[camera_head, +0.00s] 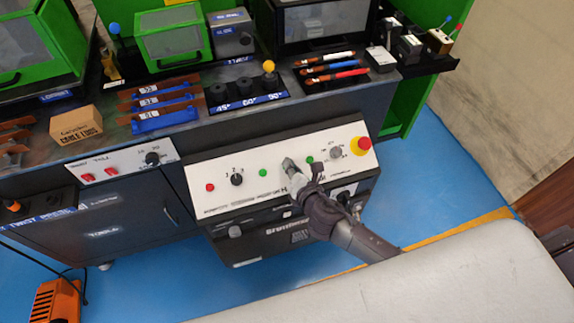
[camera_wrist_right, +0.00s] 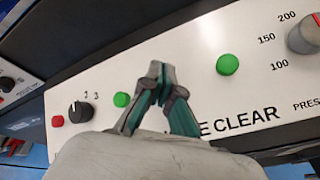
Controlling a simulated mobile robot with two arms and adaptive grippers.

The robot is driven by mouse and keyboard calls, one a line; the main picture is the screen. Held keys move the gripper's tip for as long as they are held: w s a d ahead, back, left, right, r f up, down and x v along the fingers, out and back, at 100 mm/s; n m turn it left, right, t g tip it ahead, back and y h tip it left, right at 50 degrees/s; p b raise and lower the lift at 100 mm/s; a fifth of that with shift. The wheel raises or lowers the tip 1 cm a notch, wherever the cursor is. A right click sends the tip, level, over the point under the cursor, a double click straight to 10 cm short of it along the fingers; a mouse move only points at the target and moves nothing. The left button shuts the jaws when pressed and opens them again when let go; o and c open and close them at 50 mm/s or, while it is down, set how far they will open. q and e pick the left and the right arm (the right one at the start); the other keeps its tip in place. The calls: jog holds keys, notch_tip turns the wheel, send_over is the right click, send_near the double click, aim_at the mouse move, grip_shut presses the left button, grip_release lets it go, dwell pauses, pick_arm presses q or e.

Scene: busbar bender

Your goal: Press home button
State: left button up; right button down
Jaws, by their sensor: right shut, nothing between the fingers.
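The white control panel (camera_head: 220,187) carries a row of buttons and knobs. My right gripper (camera_head: 288,163) is shut and empty, its tips at the panel face between two green buttons. In the wrist view its tips (camera_wrist_right: 158,70) cover the panel between the left green button (camera_wrist_right: 122,99) and the right green button (camera_wrist_right: 228,64). The printed label (camera_wrist_right: 240,122) reads "E CLEAR", its left part hidden by the gripper. No button clearly marked home shows; one may be hidden behind the fingers. I cannot tell whether the tips touch anything. My left gripper is not in view.
A red button (camera_head: 210,187) and a black knob (camera_head: 237,179) sit left on the panel. A grey knob (camera_head: 336,153) and a red emergency stop with yellow ring (camera_head: 362,145) sit right. Busbars and tools fill the bench above. Blue floor (camera_head: 440,185) is clear at right.

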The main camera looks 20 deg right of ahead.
jog(key=shift+w+f, duration=0.15)
jog(key=shift+f, duration=0.15)
dwell(0.5)
jog(key=shift+w+f+b, duration=0.1)
jog(key=shift+f+b, duration=0.15)
jog(key=shift+b, duration=0.15)
jog(key=shift+r, duration=0.1)
dwell(0.3)
jog(key=shift+s+r+p, duration=0.4)
jog(key=shift+r+p, duration=0.35)
jog(key=shift+p, duration=0.2)
jog(key=shift+r, duration=0.1)
jog(key=shift+s+r+p, duration=0.25)
jog(key=shift+r+p, duration=0.35)
jog(key=shift+p, duration=0.05)
jog(key=s+r+p, duration=0.2)
jog(key=r+p, duration=0.1)
jog(key=shift+r, duration=0.1)
